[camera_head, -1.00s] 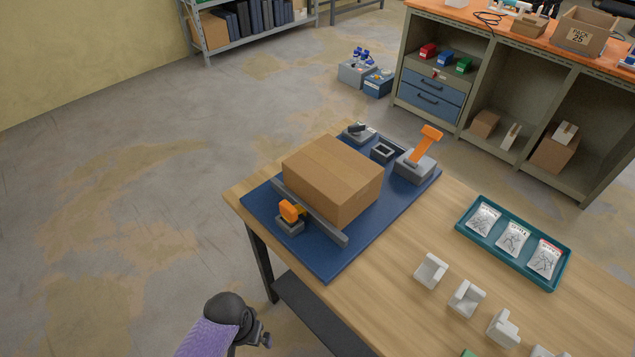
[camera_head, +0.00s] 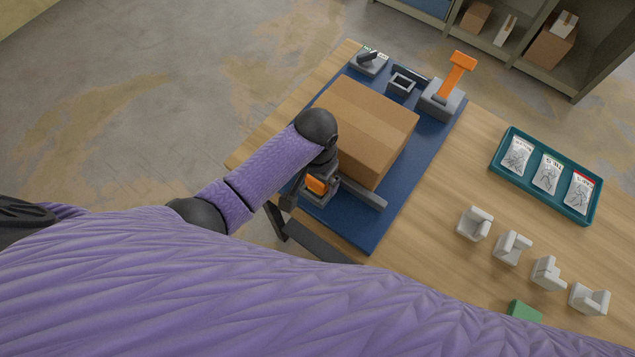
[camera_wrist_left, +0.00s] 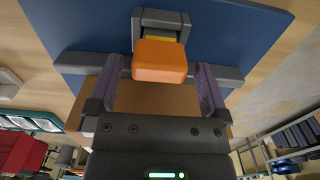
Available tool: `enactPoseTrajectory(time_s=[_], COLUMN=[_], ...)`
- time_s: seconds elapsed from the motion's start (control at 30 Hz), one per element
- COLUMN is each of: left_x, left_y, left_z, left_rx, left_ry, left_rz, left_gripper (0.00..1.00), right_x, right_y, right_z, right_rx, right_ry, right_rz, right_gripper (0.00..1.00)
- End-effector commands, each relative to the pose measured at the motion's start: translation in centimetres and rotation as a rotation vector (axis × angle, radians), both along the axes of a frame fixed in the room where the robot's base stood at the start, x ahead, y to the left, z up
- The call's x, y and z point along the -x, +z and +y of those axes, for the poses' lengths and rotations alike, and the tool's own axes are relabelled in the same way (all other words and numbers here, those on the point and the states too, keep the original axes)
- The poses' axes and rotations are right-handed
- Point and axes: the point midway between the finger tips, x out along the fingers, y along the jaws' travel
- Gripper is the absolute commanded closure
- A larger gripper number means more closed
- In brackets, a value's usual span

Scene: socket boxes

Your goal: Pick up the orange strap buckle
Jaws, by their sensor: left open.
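The orange strap buckle (camera_head: 317,184) sits in a small grey holder at the front left of the blue mat (camera_head: 370,236), beside the cardboard box. In the left wrist view the buckle (camera_wrist_left: 160,62) shows between the fingers of my left gripper (camera_wrist_left: 156,70). The gripper is open, with a finger on either side of the buckle and a gap at each side. In the head view my purple left forearm reaches over the mat and its dark wrist hides most of the gripper. My right gripper is not in view.
The cardboard box (camera_head: 365,125) stands on the mat behind a grey bar (camera_head: 362,194). A teal tray (camera_head: 545,175) with bags and several white holders are at the right. Bare wood lies between them and the mat.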

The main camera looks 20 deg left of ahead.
Motion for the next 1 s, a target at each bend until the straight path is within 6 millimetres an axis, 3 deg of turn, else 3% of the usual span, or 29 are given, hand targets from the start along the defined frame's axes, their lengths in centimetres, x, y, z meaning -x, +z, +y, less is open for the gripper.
enactPoseTrajectory(time_s=[0.03,0.13,0.4,0.83,0.87,1.0], left_x=[0.3,0.3,0.2,0.2,0.2,0.2], left_y=[-1.5,-3.0,-3.1,-3.1,-3.1,-3.1], left_z=[-0.1,-0.1,0.0,0.0,0.0,0.0], left_rx=[0.000,-0.001,-0.001,-0.001,-0.001,-0.001], left_ry=[0.000,0.000,0.000,0.000,0.000,0.000], left_rz=[0.004,0.002,0.000,0.000,0.000,0.000], left_gripper=[0.00,0.00,0.02,0.93,0.98,0.98], right_x=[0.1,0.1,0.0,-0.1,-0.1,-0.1], right_y=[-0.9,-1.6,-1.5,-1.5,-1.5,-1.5], right_z=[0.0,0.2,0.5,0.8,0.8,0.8], right_rx=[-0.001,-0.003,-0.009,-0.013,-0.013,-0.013], right_ry=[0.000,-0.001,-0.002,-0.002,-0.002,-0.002], right_rz=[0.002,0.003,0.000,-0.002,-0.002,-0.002], right_gripper=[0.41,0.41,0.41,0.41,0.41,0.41])
